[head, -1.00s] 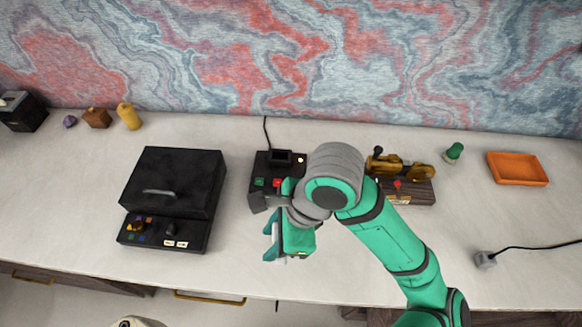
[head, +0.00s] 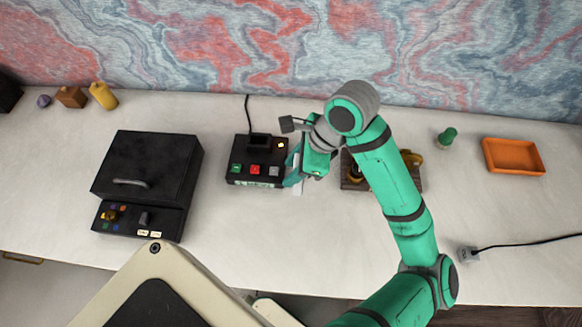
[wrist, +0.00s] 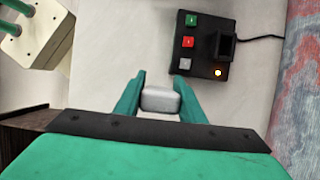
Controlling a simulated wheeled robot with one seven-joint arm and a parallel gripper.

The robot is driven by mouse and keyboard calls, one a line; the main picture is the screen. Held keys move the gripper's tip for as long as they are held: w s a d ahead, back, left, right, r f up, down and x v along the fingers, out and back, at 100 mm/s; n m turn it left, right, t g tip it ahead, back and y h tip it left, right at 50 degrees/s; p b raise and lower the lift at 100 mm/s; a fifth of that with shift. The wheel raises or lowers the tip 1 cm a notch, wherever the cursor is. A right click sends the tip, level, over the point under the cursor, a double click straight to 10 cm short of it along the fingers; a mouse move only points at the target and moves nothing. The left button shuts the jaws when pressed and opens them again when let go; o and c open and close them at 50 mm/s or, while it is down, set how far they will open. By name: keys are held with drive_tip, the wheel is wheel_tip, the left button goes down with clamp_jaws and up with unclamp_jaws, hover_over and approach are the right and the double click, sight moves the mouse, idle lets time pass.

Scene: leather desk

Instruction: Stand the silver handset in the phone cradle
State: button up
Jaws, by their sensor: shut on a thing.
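The silver handset (wrist: 160,99) is between my gripper's fingers in the wrist view, with its end face toward the camera. My gripper (head: 296,178) is shut on it, just right of the phone cradle in the head view. The phone cradle is a black base (head: 240,177) with green, red and grey buttons, a lit yellow lamp and a raised dark slot at its back. In the wrist view the cradle (wrist: 205,72) lies up and right of the handset, apart from it. The slot (wrist: 227,46) looks empty. The handset's lower part is hidden.
A black lidded box (head: 150,175) stands left of the cradle. A wooden board with brass parts (head: 352,180) is close on the right, partly behind my arm. An orange tray (head: 513,157) and green piece (head: 447,137) stand farther right. The cradle's cord (head: 247,110) runs back.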

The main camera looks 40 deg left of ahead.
drive_tip(key=w+a+f, duration=0.2)
drive_tip(key=w+f, duration=0.1)
drive_tip(key=f, duration=0.5)
drive_tip(key=shift+w+a+f, duration=0.3)
drive_tip(key=shift+w+f, duration=0.05)
drive_tip(key=shift+w, duration=0.05)
drive_tip(key=shift+f, duration=0.15)
drive_tip(key=o, duration=1.2)
drive_tip(key=shift+c, duration=0.2)
